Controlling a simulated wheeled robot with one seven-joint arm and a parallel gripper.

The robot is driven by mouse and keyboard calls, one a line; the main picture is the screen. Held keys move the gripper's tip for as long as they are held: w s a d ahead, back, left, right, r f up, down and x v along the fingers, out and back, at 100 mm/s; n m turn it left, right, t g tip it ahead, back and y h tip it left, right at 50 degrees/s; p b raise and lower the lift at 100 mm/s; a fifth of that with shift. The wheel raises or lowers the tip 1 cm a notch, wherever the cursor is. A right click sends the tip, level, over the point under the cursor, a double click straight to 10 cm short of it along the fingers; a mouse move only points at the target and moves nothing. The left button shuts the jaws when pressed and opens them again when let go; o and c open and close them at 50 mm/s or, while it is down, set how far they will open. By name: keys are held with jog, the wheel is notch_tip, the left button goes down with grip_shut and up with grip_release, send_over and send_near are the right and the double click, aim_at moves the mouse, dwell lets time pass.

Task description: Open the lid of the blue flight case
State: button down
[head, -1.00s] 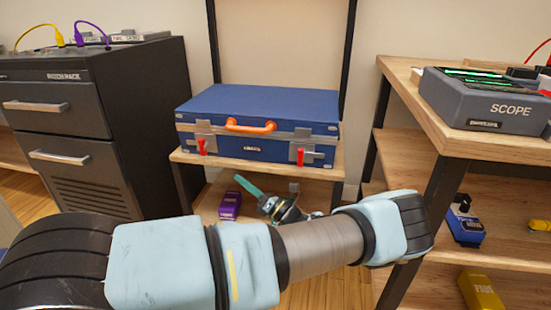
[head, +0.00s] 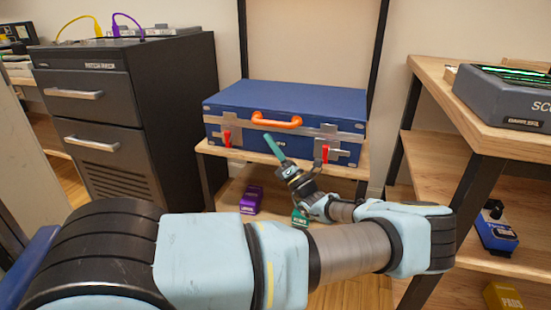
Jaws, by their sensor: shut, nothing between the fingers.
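The blue flight case (head: 285,101) lies flat on a wooden shelf, its lid down. It has an orange handle (head: 276,120) at the front and two red latches, the left one (head: 227,137) and the right one (head: 325,153), on metal plates. Both latches hang downward; I cannot tell whether they are fastened. My gripper (head: 268,139) is shut and empty. Its teal fingers point up and left in front of the case's front face, between the latches and below the handle. I cannot tell whether they touch the case.
A dark drawer cabinet (head: 128,110) stands close on the left. A wooden workbench (head: 484,127) with a grey scope (head: 505,95) stands on the right.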

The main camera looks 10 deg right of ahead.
jog(key=shift+w+d+r, duration=0.2)
jog(key=shift+w+r, duration=0.25)
jog(key=shift+r, duration=0.25)
jog(key=shift+r, duration=0.1)
